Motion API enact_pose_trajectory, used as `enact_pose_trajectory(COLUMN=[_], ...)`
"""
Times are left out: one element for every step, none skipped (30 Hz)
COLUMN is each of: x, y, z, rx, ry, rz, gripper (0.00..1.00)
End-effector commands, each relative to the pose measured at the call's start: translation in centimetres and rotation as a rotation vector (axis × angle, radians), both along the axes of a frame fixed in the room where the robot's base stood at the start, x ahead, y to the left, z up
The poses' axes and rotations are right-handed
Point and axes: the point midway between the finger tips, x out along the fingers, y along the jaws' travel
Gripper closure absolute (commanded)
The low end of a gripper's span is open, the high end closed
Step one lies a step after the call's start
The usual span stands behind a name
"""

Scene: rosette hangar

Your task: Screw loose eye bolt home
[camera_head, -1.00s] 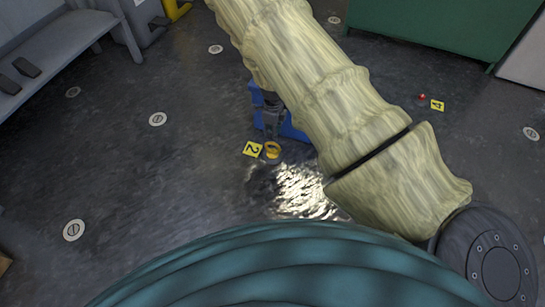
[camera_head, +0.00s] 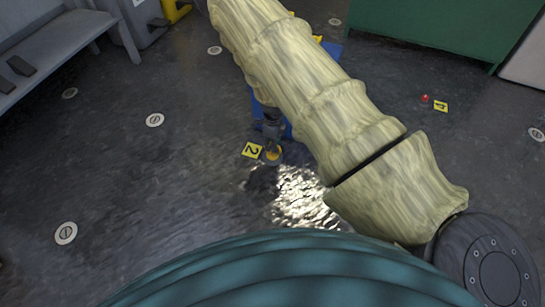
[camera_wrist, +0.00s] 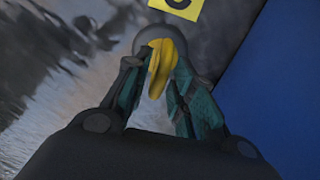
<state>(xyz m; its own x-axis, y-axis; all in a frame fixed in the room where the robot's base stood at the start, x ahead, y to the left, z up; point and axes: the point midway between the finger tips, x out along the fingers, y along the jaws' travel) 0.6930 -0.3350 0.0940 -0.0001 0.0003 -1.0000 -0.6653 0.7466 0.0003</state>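The yellow eye bolt (camera_head: 274,153) stands on the dark floor beside a yellow tag marked 2 (camera_head: 252,150). In the wrist view, the eye bolt (camera_wrist: 160,66) shows as a tilted yellow ring above a round grey base (camera_wrist: 146,35). My gripper (camera_wrist: 160,72) has a finger on each side of the ring, drawn close together, and looks shut on it. In the head view, my gripper (camera_head: 272,137) points down at the bolt and covers part of the ring. The bolt's thread is hidden.
A blue object (camera_head: 288,131) is right behind my gripper, partly hidden by my arm; blue also fills the wrist view's right side (camera_wrist: 270,80). A red item (camera_head: 424,98) lies by a tag marked 4 (camera_head: 441,106). A grey bench (camera_head: 60,50) is at left, a green cabinet (camera_head: 440,30) at back.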

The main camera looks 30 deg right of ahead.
Motion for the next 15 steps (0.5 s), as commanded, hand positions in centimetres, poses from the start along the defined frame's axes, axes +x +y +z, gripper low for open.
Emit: enact_pose_trajectory(x=[0.0, 0.0, 0.0, 0.0, 0.0, 0.0, 0.0, 0.0, 0.0, 0.0, 0.0, 0.0, 0.0, 0.0, 0.0], y=[0.0, 0.0, 0.0, 0.0, 0.0, 0.0, 0.0, 0.0, 0.0, 0.0, 0.0, 0.0, 0.0, 0.0, 0.0], z=[0.0, 0.0, 0.0, 0.0, 0.0, 0.1, 0.2, 0.3, 0.6, 0.8, 1.0, 1.3, 1.5, 1.8, 2.1], rx=[0.000, 0.000, 0.000, 0.000, 0.000, 0.000, 0.000, 0.000, 0.000, 0.000, 0.000, 0.000, 0.000, 0.000, 0.000], ry=[0.000, 0.000, 0.000, 0.000, 0.000, 0.000, 0.000, 0.000, 0.000, 0.000, 0.000, 0.000, 0.000, 0.000, 0.000], rz=[0.000, 0.000, 0.000, 0.000, 0.000, 0.000, 0.000, 0.000, 0.000, 0.000, 0.000, 0.000, 0.000, 0.000, 0.000], gripper=[0.75, 0.75, 0.75, 0.75, 0.75, 0.75, 0.75, 0.75, 0.75, 0.75, 0.75, 0.75, 0.75, 0.75, 0.75])
